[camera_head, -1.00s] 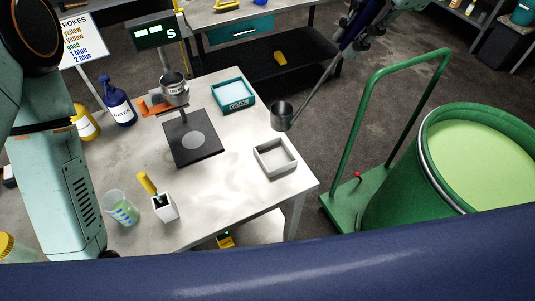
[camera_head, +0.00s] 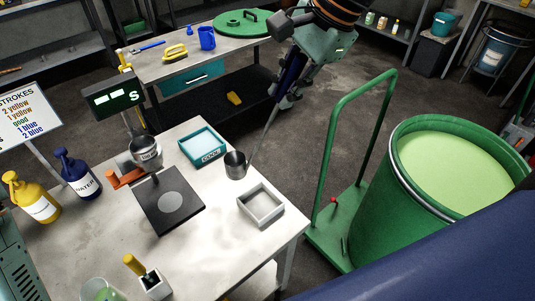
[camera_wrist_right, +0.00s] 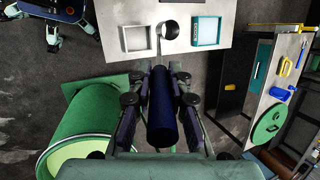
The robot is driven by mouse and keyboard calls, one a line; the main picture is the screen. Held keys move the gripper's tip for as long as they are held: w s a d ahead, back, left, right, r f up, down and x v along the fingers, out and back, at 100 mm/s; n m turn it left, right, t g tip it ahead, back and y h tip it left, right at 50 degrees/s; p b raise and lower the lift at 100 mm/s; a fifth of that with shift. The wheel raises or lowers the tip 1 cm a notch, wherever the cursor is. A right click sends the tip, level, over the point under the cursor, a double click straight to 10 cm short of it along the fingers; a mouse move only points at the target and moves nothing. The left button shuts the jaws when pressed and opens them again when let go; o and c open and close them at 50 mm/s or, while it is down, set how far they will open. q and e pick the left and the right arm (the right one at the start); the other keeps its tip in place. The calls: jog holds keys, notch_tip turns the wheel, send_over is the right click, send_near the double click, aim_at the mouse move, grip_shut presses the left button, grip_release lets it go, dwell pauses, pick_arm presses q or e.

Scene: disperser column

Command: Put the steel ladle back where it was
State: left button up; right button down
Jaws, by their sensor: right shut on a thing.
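The steel ladle has a round steel cup (camera_head: 236,166) and a thin handle with a dark blue grip (camera_wrist_right: 161,112). My right gripper (camera_head: 288,82) is shut on that grip, beyond the far edge of the white table. The handle slopes down to the cup, which is over the far edge of the table, between the blue COOL tray (camera_head: 221,153) and the empty white square tray (camera_head: 246,212). In the right wrist view the cup (camera_wrist_right: 168,29) also shows between the two trays. I cannot tell whether the cup touches the table. My left gripper is out of view.
A green drum (camera_head: 385,215) of pale green liquid stands on a green trolley (camera_head: 325,235) at the right. A scale (camera_head: 170,222), a small steel pot (camera_head: 145,152) and bottles (camera_head: 78,176) are on the table's left. A back bench (camera_head: 150,70) stands behind.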

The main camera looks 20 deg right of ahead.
notch_tip(320, 180, down, 8)
jog(key=b, duration=0.1)
jog(key=shift+b, duration=0.3)
jog(key=c, duration=1.6)
grip_release()
jog(key=shift+d+r, duration=0.1)
jog(key=shift+o, duration=1.4)
jog(key=shift+s+d, duration=0.1)
jog(key=shift+s, duration=0.1)
jog(key=shift+o, duration=0.3)
jog(key=shift+s+r, duration=0.1)
jog(key=shift+s, duration=0.1)
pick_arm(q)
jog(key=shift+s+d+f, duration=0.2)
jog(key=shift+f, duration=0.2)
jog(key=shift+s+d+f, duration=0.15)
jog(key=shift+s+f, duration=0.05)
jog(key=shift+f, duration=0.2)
pick_arm(e)
jog(key=shift+w, duration=0.1)
